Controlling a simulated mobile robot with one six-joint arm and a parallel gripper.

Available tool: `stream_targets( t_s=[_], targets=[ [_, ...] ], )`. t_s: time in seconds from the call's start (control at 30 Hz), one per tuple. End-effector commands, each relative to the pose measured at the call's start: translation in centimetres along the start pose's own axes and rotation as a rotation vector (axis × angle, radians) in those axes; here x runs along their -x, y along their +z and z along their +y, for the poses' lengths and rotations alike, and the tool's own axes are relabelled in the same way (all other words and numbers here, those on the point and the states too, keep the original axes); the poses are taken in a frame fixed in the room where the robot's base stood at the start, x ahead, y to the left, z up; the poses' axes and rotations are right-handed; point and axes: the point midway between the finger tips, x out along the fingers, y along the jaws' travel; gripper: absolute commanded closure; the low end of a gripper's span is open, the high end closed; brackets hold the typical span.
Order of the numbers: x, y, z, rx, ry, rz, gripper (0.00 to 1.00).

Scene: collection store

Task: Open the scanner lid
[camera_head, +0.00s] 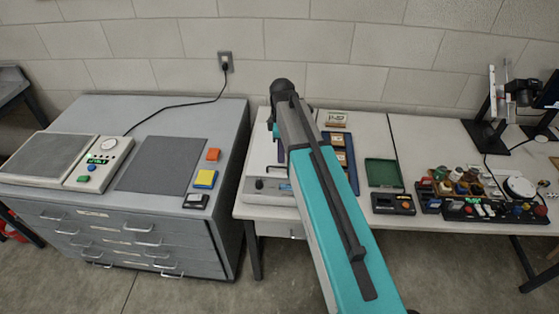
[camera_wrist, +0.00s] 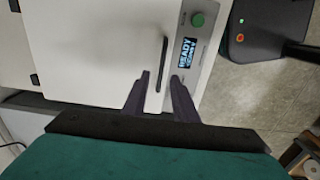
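The scanner (camera_head: 262,190) stands on the white table in the head view, largely hidden behind my arm. In the wrist view its pale lid (camera_wrist: 95,50) lies flat and looks closed. A dark bar handle (camera_wrist: 164,52) runs along the lid's right edge. Beside it, the scanner's front strip carries a lit display reading READY (camera_wrist: 187,53) and a green button (camera_wrist: 198,19). My gripper (camera_wrist: 160,75) is open, its two dark fingers apart with the handle's lower end between them in the picture. I cannot tell whether they touch it. The gripper is hidden in the head view.
A grey drawer cabinet (camera_head: 130,240) with a dark mat (camera_head: 162,164) and a scale (camera_head: 45,157) stands left. Right of my arm, the table holds a green tray (camera_head: 383,172), a small black device (camera_head: 393,204) and crowded small items. A wall lies behind.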

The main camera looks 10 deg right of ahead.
Motion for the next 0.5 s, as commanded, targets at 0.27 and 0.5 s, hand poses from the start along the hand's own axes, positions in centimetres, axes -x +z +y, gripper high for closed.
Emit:
stream_targets(
  t_s=[0.27, 0.5],
  targets=[
    [-2.5, 0.1, 0.0, -0.001, -0.001, 0.0, 0.74],
    [-4.3, 0.1, 0.0, -0.001, -0.001, 0.0, 0.74]
  ],
)
